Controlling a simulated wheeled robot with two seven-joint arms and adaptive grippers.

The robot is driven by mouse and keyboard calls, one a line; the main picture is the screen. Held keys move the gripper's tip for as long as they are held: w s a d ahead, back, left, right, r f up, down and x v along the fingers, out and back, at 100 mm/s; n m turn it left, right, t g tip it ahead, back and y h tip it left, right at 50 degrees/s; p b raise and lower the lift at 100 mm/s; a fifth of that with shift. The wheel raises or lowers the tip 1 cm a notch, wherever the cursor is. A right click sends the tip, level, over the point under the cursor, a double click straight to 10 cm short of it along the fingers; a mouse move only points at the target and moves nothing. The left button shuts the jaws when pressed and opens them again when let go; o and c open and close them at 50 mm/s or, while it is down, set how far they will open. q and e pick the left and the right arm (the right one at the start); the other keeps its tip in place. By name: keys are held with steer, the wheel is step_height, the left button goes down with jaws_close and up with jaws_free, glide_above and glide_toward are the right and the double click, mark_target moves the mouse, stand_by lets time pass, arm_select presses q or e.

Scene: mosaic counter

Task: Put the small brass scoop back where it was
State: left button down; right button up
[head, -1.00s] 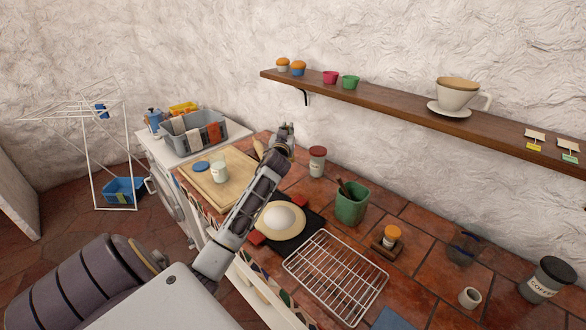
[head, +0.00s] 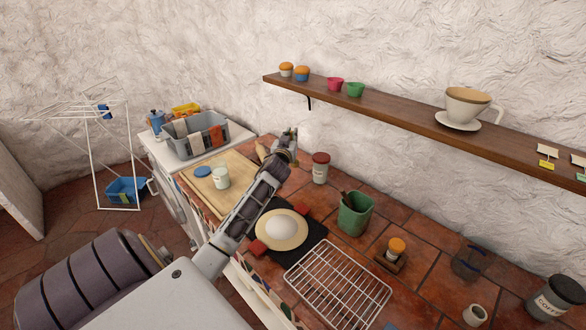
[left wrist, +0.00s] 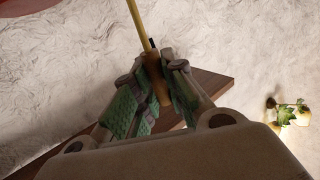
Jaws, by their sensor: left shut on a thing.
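My left gripper (head: 286,147) is over the back of the counter, above the far end of the cutting board and left of the red-lidded jar. In the left wrist view its green-padded fingers (left wrist: 158,88) are shut on the brown handle of the small brass scoop (left wrist: 138,24). A thin brass-coloured shaft runs up from the handle out of the frame, so the scoop's bowl is hidden. In the head view I cannot make the scoop out. My right gripper is not in view.
A red-lidded jar (head: 320,168), green crock (head: 355,213), plate on a dark mat (head: 313,231) and wire rack (head: 337,285) stand on the tiled counter. The cutting board (head: 238,166) holds a pale jar (head: 221,177). A wooden shelf (head: 405,115) runs along the wall.

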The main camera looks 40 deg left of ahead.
arm_select(q)
steer(key=shift+f, duration=2.65)
steer(key=shift+f, duration=1.9)
steer(key=c, duration=1.5)
jaws_free()
